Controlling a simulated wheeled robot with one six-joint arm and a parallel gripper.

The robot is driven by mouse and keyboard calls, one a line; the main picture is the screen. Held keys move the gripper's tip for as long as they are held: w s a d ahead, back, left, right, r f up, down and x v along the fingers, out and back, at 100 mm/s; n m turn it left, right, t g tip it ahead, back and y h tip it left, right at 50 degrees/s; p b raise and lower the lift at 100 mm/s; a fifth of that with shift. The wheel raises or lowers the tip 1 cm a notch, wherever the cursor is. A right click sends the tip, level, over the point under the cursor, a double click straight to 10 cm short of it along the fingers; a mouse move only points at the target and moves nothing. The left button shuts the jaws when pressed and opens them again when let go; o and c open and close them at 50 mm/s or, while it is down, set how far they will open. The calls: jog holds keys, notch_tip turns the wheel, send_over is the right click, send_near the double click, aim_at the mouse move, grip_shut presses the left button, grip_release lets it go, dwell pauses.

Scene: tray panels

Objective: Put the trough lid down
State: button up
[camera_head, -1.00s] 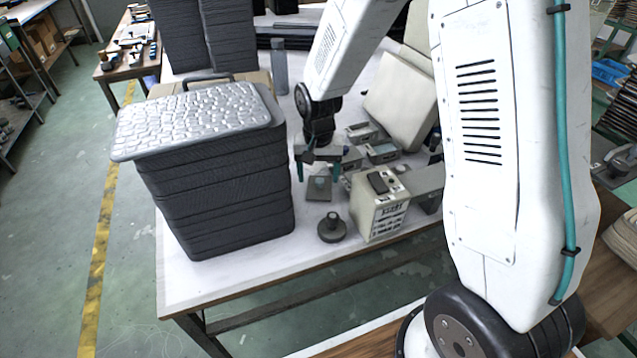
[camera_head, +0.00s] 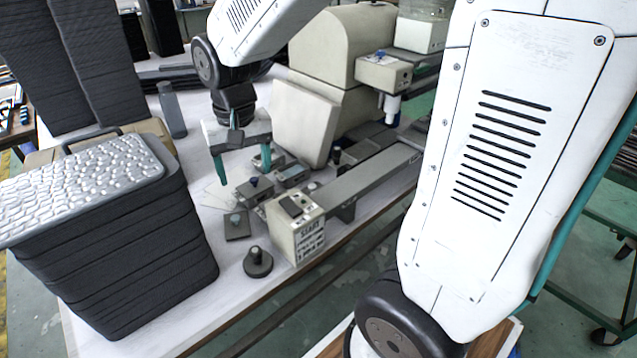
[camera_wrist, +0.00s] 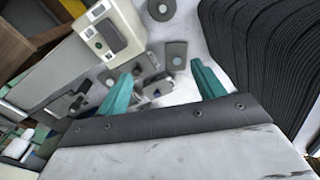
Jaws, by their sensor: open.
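I cannot tell for certain which part is the trough lid. A flat beige panel (camera_head: 303,122) stands raised and tilted against the beige machine in the head view, and may be it. A long grey channel (camera_head: 375,180) runs right from the small control box. My gripper (camera_head: 242,163), with two teal fingers, is open and empty, pointing down to the left of the panel and apart from it. In the wrist view my gripper (camera_wrist: 165,82) shows its spread fingers above the small fixtures, with nothing between them.
A control box (camera_head: 296,225), a dark round knob (camera_head: 258,262) and a small square plate with a knob (camera_head: 237,225) are at the table's front. Stacked dark trays (camera_head: 120,255) with a pebbled white top stand left. Small clamp-like blocks (camera_head: 255,190) lie under my gripper.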

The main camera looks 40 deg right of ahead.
jog(key=s+d+r+n, duration=0.1)
jog(key=s+r, duration=0.2)
jog(key=s, duration=0.7)
jog(key=s+d+r+n, duration=0.1)
jog(key=s+r+n, duration=0.1)
jog(key=s, duration=0.8)
jog(key=shift+r+t, duration=0.4)
jog(key=shift+r, duration=0.45)
